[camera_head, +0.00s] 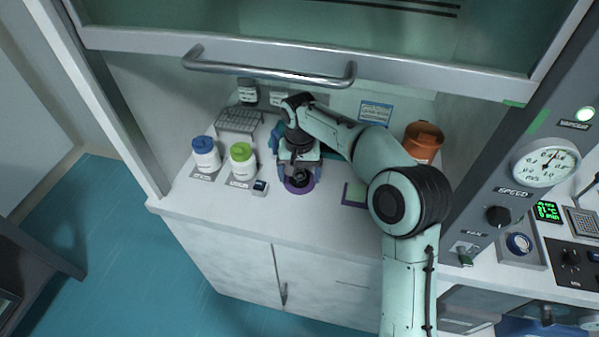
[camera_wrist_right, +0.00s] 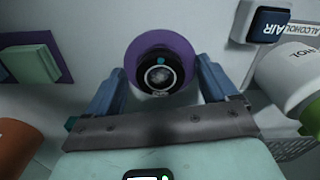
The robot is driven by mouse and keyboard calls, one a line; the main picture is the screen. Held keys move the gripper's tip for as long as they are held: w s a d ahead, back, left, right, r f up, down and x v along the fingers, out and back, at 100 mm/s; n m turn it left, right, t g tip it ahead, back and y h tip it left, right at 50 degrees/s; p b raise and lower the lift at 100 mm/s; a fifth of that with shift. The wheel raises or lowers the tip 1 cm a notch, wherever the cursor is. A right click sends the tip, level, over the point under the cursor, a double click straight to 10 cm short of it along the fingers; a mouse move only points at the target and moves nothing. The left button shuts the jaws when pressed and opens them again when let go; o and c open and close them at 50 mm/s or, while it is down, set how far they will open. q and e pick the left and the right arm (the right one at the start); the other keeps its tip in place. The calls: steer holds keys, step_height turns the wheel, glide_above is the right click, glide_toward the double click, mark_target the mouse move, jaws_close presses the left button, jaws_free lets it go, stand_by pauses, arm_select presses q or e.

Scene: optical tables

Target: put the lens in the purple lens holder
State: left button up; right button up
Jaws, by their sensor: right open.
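The purple lens holder (camera_head: 299,188) shows as a round purple piece on the white worktop, partly hidden under my right gripper. In the right wrist view its purple disc (camera_wrist_right: 136,62) surrounds or lies behind a black ring with a glassy centre, which looks like the lens (camera_wrist_right: 160,75). I cannot tell from this angle whether the lens is fully seated. My right gripper (camera_head: 299,176) is over the holder. In the wrist view its blue fingers (camera_wrist_right: 160,82) are apart, one on each side of the black ring, with visible gaps. My left gripper is not in view.
A blue-capped bottle (camera_head: 206,155), a green-capped bottle (camera_head: 242,162) and a small blue-topped block (camera_head: 260,188) stand left of the holder. A wire rack (camera_head: 238,122) is behind. A purple-and-green pad (camera_head: 355,194) and an orange jar (camera_head: 424,140) are right. The raised sash (camera_head: 270,72) hangs above.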

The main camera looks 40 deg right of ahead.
mark_target(298, 177)
steer(key=shift+r, duration=0.2)
step_height(298, 177, up, 13)
steer(key=p, duration=0.3)
steer(key=shift+a+f, duration=0.1)
